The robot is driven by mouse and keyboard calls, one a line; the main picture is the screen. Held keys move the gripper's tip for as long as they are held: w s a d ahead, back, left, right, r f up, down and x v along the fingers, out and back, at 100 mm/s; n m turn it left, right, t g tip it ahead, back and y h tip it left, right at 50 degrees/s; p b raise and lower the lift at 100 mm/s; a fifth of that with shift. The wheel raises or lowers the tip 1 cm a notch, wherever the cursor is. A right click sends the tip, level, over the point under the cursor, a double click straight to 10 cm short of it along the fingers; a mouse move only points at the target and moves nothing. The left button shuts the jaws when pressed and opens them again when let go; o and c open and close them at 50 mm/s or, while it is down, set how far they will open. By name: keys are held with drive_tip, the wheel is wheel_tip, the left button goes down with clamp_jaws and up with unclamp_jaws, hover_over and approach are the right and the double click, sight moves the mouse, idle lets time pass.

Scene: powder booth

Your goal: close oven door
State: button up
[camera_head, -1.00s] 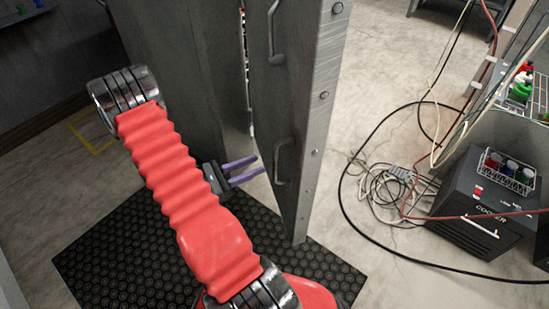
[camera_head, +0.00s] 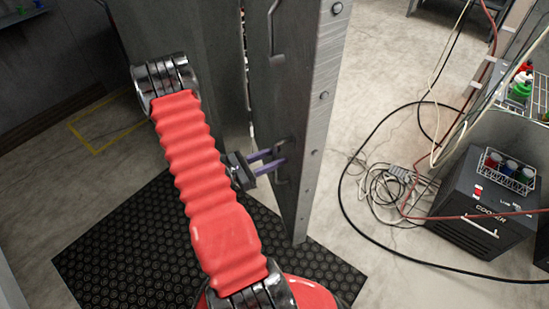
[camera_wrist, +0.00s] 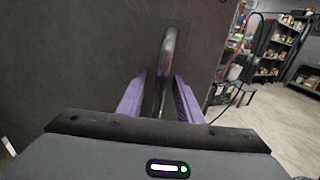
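The oven door (camera_head: 318,110) is a tall dark grey panel with a bright metal edge. A lower bar handle (camera_head: 283,160) and an upper handle (camera_head: 277,28) are on the door face. My gripper (camera_head: 272,160) is at the lower handle. In the wrist view, the handle (camera_wrist: 165,65) stands upright between the two purple fingers (camera_wrist: 158,98), with slight space visible on both sides. The fingers are open around it.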

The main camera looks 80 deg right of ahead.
drive_tip(key=shift+c, duration=0.2)
clamp_jaws()
